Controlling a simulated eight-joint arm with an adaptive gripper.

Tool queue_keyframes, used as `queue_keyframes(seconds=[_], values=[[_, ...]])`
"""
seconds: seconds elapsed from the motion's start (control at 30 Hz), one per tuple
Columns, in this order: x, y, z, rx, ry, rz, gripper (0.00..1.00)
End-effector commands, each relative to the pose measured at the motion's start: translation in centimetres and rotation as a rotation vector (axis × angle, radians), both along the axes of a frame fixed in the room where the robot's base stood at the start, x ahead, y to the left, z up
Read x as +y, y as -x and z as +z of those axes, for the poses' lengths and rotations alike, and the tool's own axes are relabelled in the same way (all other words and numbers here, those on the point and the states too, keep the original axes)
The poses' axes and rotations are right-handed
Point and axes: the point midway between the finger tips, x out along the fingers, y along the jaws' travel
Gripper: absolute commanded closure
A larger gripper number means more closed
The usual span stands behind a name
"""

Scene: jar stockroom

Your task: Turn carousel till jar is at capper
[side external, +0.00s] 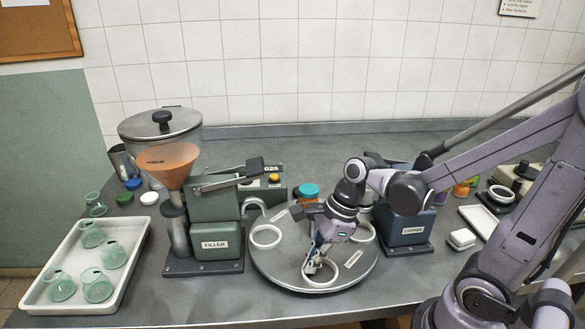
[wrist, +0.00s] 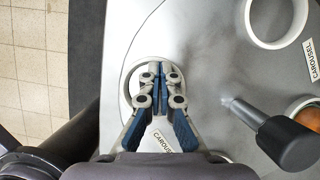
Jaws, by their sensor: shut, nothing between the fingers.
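The carousel (side external: 290,262) is a round grey turntable with white ring seats, between the green filler (side external: 215,222) and the blue capper (side external: 405,225). My gripper (side external: 317,268) is shut and empty, low over the front ring seat (side external: 320,284). In the wrist view its fingertips (wrist: 160,70) are together over that seat; whether they touch it I cannot tell. An orange-filled jar (side external: 308,203) shows behind my wrist, with a teal top above it; its base is hidden. Orange contents also show at the right edge of the wrist view (wrist: 306,108).
A dark handle (wrist: 286,142) on a metal rod stands right of my gripper. A white tray (side external: 130,262) of greenish empty jars is at left. Loose lids (side external: 149,198) lie behind it.

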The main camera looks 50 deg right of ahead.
Motion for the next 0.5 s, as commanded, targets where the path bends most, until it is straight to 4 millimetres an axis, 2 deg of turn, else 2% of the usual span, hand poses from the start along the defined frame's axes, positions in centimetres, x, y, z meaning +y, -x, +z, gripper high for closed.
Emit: queue_keyframes(seconds=[0.5], values=[[1.1,-1.9,0.0,-0.001,0.001,-0.162,1.0]])
